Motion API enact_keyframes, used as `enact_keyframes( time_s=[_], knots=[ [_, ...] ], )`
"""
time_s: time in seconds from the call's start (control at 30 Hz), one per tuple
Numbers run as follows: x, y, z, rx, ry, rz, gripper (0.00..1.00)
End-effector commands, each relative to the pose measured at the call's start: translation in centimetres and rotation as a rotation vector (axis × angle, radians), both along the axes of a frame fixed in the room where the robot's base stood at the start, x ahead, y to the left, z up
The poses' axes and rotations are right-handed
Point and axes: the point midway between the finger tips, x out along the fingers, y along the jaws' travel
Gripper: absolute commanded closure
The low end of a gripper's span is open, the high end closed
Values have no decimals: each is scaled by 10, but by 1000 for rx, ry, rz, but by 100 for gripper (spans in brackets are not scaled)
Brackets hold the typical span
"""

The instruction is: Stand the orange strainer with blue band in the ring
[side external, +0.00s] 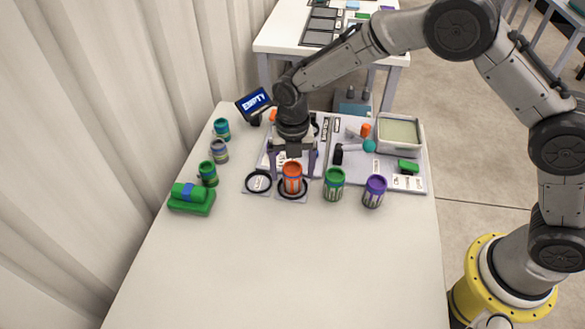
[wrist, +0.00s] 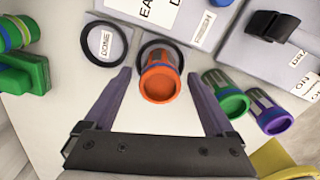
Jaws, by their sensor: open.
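The orange strainer with blue band (side external: 292,176) stands upright within a black ring (side external: 283,194) on a small grey plate. In the wrist view the strainer (wrist: 160,82) shows its orange end towards me, and the ring (wrist: 143,47) curves behind its far end. The strainer hides part of the ring, so I cannot tell whether it is fully seated. My gripper (side external: 292,171) is open, with its two purple fingers on either side of the strainer. In the wrist view gaps show between the fingers (wrist: 158,74) and the strainer.
An empty labelled ring (side external: 258,181) lies just left. Green (side external: 334,184) and purple (side external: 375,191) strainers stand close on the right. More strainers and a green block (side external: 190,198) line the left edge. A grey board with a tray (side external: 399,133) lies behind. The front table is clear.

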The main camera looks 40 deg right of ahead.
Motion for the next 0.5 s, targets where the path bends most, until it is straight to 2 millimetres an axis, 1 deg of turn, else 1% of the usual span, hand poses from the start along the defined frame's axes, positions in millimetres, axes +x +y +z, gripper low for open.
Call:
enact_keyframes(
  time_s=[0.13, 0.27, 0.5],
  knots=[
    [0, 0, 4, 0, -1, 0, 10],
    [1, 0, 20, 2, -3, 0, 10],
    [1, 1, 72, 2, -6, 0, 10]
  ],
)
